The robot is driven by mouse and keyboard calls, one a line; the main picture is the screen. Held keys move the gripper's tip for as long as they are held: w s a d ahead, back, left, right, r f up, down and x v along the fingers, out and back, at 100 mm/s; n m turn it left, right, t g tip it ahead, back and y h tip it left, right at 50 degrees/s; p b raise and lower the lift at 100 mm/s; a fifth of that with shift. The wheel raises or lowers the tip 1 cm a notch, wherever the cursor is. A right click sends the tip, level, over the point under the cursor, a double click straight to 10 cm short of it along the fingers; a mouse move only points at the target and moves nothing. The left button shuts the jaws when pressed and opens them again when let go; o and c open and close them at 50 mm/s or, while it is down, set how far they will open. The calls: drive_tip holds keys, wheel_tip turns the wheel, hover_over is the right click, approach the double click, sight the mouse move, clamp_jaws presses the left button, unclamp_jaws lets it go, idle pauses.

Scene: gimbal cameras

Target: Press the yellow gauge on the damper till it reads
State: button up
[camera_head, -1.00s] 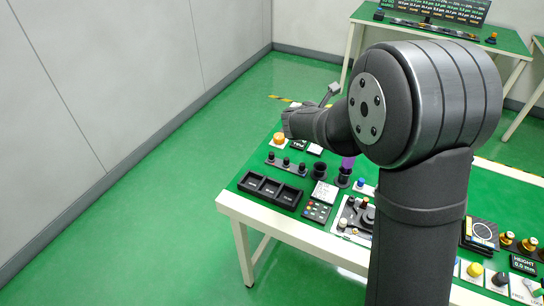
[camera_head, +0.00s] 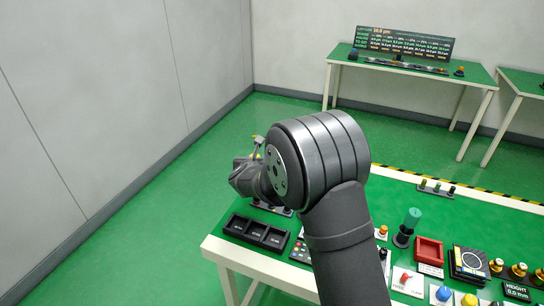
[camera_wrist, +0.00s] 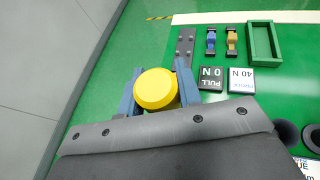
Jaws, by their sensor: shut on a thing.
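In the wrist view a round yellow gauge (camera_wrist: 157,89) sits between the two blue fingers of my gripper (camera_wrist: 158,84), which are shut on it. Its face shows no readable figures. In the head view my gripper (camera_head: 258,147) is at the far left of the bench, largely hidden by my arm, with a small bit of yellow at its tip. I cannot tell which part is the damper.
A green tray (camera_wrist: 264,43) and two small blue and orange parts (camera_wrist: 211,40) (camera_wrist: 232,40) lie beyond the displays. Black bins (camera_head: 257,232), a red tray (camera_head: 429,250) and a green cylinder (camera_head: 413,217) stand on the bench. A lit board (camera_head: 403,44) is on the back table.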

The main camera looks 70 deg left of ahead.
drive_tip(key=shift+f, duration=0.2)
wheel_tip(320, 180, down, 6)
idle(0.8)
drive_tip(key=shift+f, duration=0.55)
idle(1.8)
drive_tip(key=shift+r, duration=3.1)
